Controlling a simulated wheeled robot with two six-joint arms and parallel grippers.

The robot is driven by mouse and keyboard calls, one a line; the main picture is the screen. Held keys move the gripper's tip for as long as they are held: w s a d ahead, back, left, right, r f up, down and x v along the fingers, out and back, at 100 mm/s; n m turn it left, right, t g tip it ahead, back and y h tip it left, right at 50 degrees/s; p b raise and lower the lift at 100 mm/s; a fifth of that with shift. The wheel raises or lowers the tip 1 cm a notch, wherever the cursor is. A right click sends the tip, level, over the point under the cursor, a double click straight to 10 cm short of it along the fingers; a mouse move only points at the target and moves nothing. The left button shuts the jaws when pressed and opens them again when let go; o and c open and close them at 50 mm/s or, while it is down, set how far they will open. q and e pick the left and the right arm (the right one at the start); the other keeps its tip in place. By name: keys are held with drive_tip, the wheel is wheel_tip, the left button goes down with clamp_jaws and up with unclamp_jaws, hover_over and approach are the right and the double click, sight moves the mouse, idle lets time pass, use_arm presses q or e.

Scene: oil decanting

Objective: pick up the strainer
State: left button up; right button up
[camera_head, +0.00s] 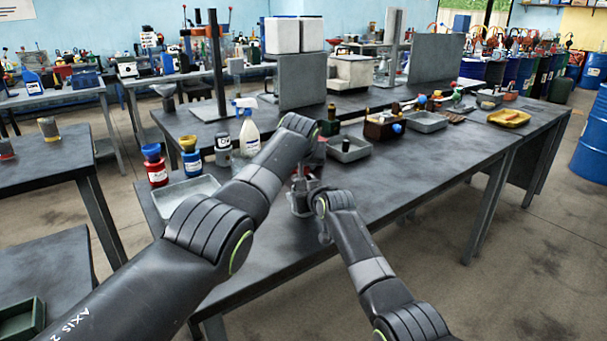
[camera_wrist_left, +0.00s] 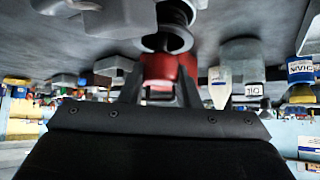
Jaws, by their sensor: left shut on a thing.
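My left gripper (camera_head: 317,152) is above the middle of the table, reaching down, and mostly hidden by my arm in the head view. In the left wrist view its fingers (camera_wrist_left: 160,92) are shut on a red part (camera_wrist_left: 162,68), which appears to be the strainer's grip. A dark round metal piece (camera_wrist_left: 166,40) sits right beside the red part. In the head view a grey metal vessel (camera_head: 301,200) stands below the left gripper, beside my right wrist. The right gripper's fingers are hidden, so I cannot tell their state.
A grey tray (camera_head: 349,149) and a brown box (camera_head: 383,126) stand behind. The table's right front is clear.

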use_arm(q)
drive_tip(key=shift+s+a+r, duration=0.15)
drive_tip(key=shift+a+r, duration=0.05)
drive_tip(key=shift+r, duration=0.3)
drive_tip(key=shift+s+a+f, duration=0.1)
drive_tip(key=shift+s+a, duration=0.15)
drive_tip(key=shift+a, duration=0.25)
drive_tip(key=s+a+r, duration=0.2)
drive_tip(key=s+a, duration=0.7)
drive_tip(key=a, duration=0.4)
drive_tip(key=shift+s, duration=0.4)
drive_tip(key=shift+a, duration=0.1)
use_arm(e)
drive_tip(key=o, duration=1.2)
drive_tip(key=shift+o, duration=0.2)
drive_tip(key=shift+s, duration=0.15)
